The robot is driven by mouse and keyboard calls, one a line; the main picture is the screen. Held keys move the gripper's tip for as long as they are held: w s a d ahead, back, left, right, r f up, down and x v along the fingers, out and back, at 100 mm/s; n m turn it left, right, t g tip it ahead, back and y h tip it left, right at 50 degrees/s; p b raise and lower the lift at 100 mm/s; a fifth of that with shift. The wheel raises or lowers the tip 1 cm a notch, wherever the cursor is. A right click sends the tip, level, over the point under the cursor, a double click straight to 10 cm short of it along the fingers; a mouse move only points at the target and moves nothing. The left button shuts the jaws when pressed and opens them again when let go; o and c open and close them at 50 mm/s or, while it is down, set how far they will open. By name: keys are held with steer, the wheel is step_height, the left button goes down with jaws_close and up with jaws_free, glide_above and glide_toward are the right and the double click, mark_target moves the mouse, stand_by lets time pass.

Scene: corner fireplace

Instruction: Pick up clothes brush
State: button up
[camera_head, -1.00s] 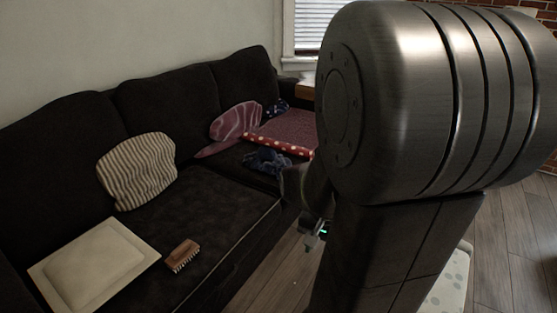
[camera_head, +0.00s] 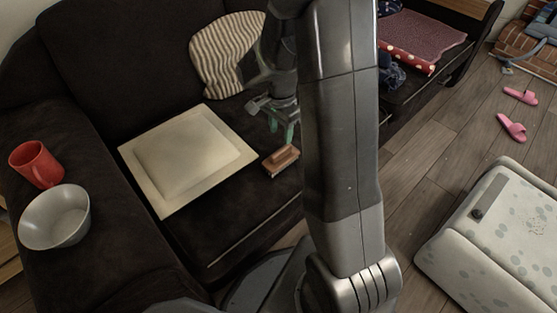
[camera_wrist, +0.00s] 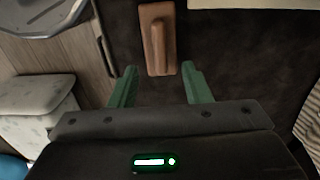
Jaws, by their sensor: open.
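The clothes brush (camera_head: 281,160) is a small brown wooden brush with a raised handle, lying on the dark sofa seat beside a cream square panel. In the wrist view the brush (camera_wrist: 158,38) lies just beyond the gap between the green fingertips, long side pointing away from me. My gripper (camera_wrist: 158,82) is open and empty, its fingers spread to either side of the brush's near end. In the head view my gripper (camera_head: 282,125) hangs above the sofa seat close to the brush, partly hidden by my arm.
The cream panel (camera_head: 242,158) lies left of the brush. A striped cushion (camera_head: 222,50) leans on the sofa back. A red mug (camera_head: 36,165) and a grey bowl (camera_head: 55,220) stand on the left armrest. A pale spotted ottoman (camera_head: 500,235) and pink slippers (camera_head: 512,127) are on the right.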

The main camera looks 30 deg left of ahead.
mark_target(281, 150)
step_height(281, 150, down, 9)
steer(key=b, duration=0.3)
steer(key=shift+w+f+b, duration=0.1)
steer(key=shift+w+b, duration=0.05)
steer(key=shift+b, duration=0.25)
jaws_close()
